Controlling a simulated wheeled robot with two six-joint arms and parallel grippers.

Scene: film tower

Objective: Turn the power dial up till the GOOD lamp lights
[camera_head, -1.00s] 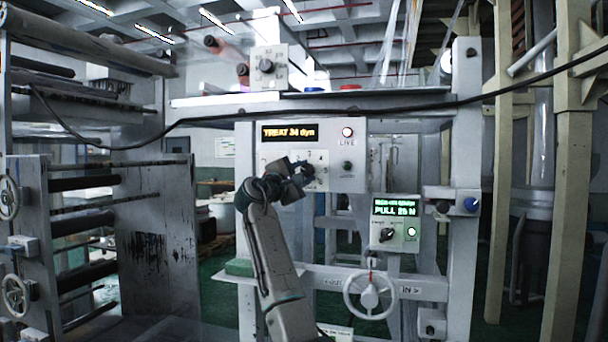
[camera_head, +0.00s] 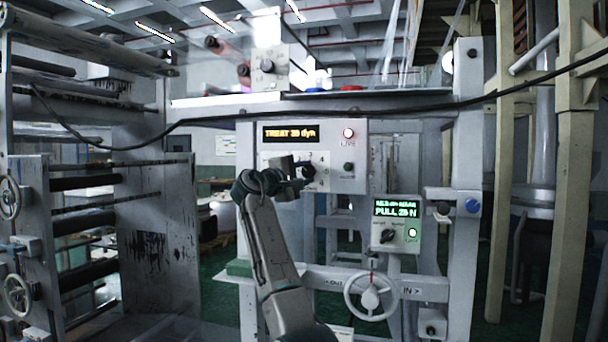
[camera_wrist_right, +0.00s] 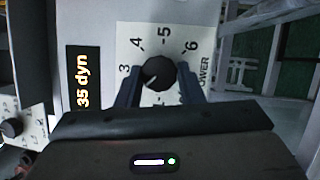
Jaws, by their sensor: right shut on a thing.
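The power dial (camera_wrist_right: 158,73) is a round black knob on a white plate numbered 3 to 6, with POWER printed at the right in the right wrist view. A pale pointer mark shows on its lower left. My right gripper (camera_head: 299,172) is shut on the dial, one dark finger on each side; its jaws also show in the right wrist view (camera_wrist_right: 160,80). The amber treat display (camera_head: 290,134) shows beside the dial, reading 35 dyn in the wrist view (camera_wrist_right: 83,80). I cannot make out a lamp labelled GOOD. My left gripper is out of view.
A small black knob (camera_head: 348,167) sits right of the dial. A handwheel (camera_head: 371,296) stands below. A black cable (camera_head: 400,109) crosses above the panel.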

